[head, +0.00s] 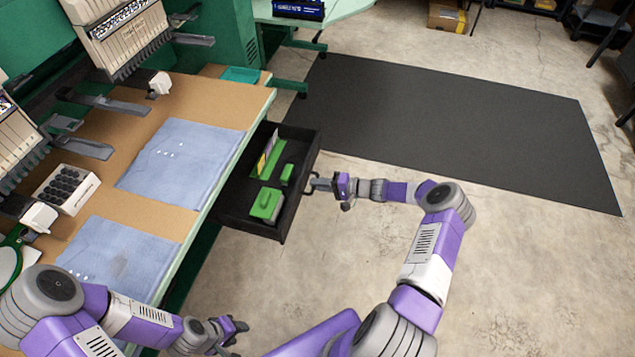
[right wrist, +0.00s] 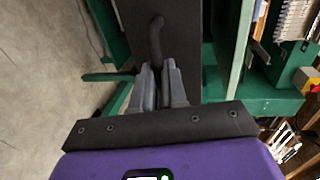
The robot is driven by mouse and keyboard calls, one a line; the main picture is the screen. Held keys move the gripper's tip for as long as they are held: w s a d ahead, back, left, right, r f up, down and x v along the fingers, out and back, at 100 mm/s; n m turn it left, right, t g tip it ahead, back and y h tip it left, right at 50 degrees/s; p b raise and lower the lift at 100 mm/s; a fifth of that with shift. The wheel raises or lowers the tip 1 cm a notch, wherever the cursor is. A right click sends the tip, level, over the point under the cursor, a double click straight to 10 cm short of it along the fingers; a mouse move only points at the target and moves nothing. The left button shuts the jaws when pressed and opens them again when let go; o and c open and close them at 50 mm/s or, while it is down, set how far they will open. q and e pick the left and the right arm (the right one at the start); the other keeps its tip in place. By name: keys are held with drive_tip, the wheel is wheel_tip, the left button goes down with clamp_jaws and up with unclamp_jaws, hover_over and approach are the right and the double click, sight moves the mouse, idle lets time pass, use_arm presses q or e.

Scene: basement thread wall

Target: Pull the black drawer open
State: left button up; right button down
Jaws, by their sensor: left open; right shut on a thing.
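The black drawer (head: 302,150) stands pulled out from under the table's edge. Inside it lie a green box (head: 267,203), a smaller green block and some upright cards (head: 265,158). My right gripper (head: 318,184) is at the drawer's front, shut on its handle. In the right wrist view the fingers (right wrist: 160,85) close on the dark curved handle (right wrist: 156,40), with the drawer front (right wrist: 185,30) behind. How far the drawer can still travel cannot be seen. My left gripper (head: 235,332) is open and empty, low in the head view, away from the drawer.
The wooden table (head: 195,98) holds blue cloths (head: 180,160), a tray of black spools (head: 66,188) and embroidery machine heads (head: 120,35). A dark mat (head: 450,125) lies on the concrete floor. The floor right of the drawer is clear apart from my right arm.

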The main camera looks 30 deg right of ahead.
drive_tip(key=shift+d, duration=0.1)
drive_tip(key=c, duration=1.2)
unclamp_jaws()
drive_tip(key=shift+s, duration=0.1)
drive_tip(key=p+v, duration=0.1)
drive_tip(key=v, duration=0.6)
drive_tip(key=shift+s+d+r+p, duration=0.1)
drive_tip(key=shift+s+d+p, duration=0.1)
drive_tip(key=shift+p, duration=0.15)
